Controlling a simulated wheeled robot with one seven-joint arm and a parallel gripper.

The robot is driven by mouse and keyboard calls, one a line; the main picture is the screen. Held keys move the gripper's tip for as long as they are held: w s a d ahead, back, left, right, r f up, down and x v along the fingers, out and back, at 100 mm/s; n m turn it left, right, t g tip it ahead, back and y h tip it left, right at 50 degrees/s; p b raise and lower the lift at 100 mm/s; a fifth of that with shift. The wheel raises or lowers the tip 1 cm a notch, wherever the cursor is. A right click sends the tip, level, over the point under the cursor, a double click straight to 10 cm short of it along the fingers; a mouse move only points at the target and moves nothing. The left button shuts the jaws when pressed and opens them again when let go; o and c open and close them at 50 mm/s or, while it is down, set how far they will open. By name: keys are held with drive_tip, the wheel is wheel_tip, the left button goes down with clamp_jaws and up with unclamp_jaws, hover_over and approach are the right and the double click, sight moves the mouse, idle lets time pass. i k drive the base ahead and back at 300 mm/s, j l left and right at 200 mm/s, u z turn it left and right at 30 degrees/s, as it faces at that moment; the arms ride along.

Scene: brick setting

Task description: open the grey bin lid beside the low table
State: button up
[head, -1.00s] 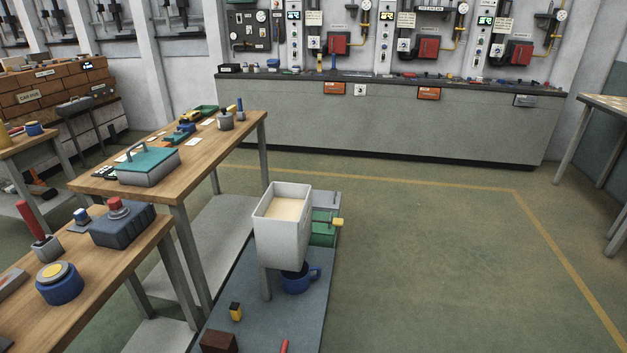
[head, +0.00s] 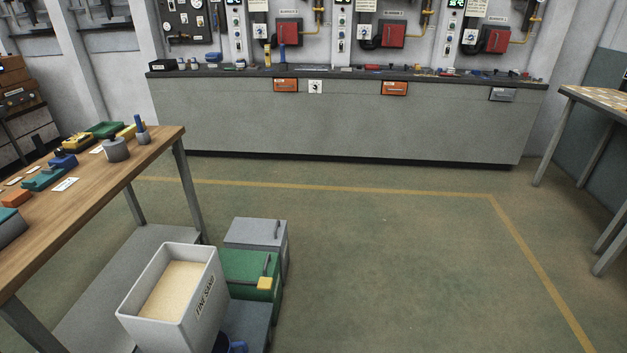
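A grey bin (head: 285,256) stands low at the far end of a low blue-grey table (head: 252,335), beyond a green bin. Its flat grey lid (head: 256,232) looks closed and has a dark upright handle (head: 277,229) near its right side. The front of the grey bin is hidden behind the green bin. My gripper is not in view.
A green bin (head: 244,269) with a yellow-ended handle (head: 265,283) stands just in front of the grey one. A white sand box (head: 204,312) is nearer. A wooden workbench (head: 120,185) is at left. Floor (head: 390,260) on the right is clear.

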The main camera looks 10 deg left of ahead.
sight(242, 230)
drive_tip(key=i+u, duration=0.1)
drive_tip(key=i, duration=0.75)
drive_tip(key=i+l+u, duration=0.1)
drive_tip(key=i, duration=0.7)
drive_tip(key=i+l+u, duration=0.15)
drive_tip(key=i+u, duration=0.3)
drive_tip(key=i+l+u, duration=0.2)
drive_tip(key=u, duration=0.25)
drive_tip(key=i+l+u, duration=0.3)
drive_tip(key=u, duration=0.15)
drive_tip(key=i+l+u, duration=0.15)
drive_tip(key=l+u, duration=0.25)
drive_tip(key=i+l+u, duration=0.15)
drive_tip(key=l+u, duration=0.2)
drive_tip(key=l, duration=0.15)
drive_tip(key=i+l+u, duration=0.1)
drive_tip(key=l+u, duration=0.2)
drive_tip(key=l, duration=0.15)
drive_tip(key=l+u, duration=0.35)
drive_tip(key=l, duration=0.2)
